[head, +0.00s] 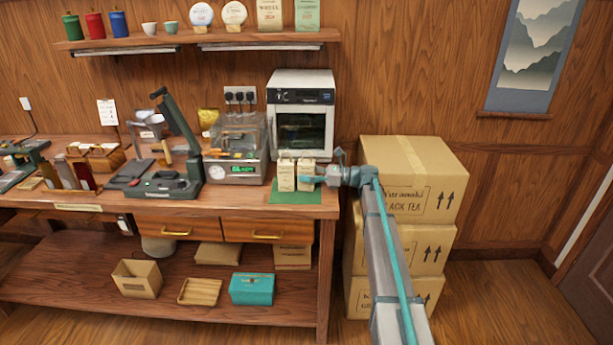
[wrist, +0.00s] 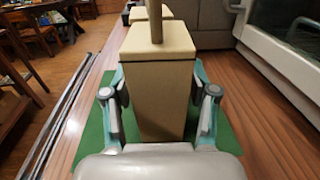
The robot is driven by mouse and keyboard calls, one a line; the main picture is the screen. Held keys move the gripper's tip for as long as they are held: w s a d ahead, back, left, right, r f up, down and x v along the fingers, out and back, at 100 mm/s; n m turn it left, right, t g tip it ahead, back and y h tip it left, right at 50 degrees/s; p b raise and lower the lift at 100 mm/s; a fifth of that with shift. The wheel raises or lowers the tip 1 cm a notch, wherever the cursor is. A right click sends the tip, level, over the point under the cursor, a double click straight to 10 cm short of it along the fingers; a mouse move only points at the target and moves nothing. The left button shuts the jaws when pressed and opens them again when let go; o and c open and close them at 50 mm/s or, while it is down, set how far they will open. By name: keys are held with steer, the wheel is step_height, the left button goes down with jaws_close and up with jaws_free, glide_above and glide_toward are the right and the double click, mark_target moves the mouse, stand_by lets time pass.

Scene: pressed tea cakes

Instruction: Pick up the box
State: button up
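Two slim cream boxes stand upright side by side on a green mat (head: 290,197) at the right end of the wooden counter. In the head view my gripper (head: 318,180) reaches in from the right, level with the right box (head: 306,170); the left box (head: 286,175) stands beyond it. In the wrist view my gripper (wrist: 160,105) is open, with one finger on each side of the nearer box (wrist: 160,100). Narrow gaps show beside its lower part; contact at the fingertips is unclear. The other box (wrist: 150,12) is mostly hidden behind it.
A white oven (head: 302,110) stands right behind the boxes, and a clear-lidded machine (head: 236,150) is to their left. Stacked cardboard cartons (head: 415,180) stand right of the counter, beside my arm. A shelf (head: 210,38) runs above. The counter's edge lies close to the mat.

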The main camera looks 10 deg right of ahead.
steer(key=c, duration=0.7)
steer(key=shift+r, duration=0.15)
step_height(320, 180, up, 18)
steer(key=shift+f+b, duration=0.1)
steer(key=shift+b, duration=0.85)
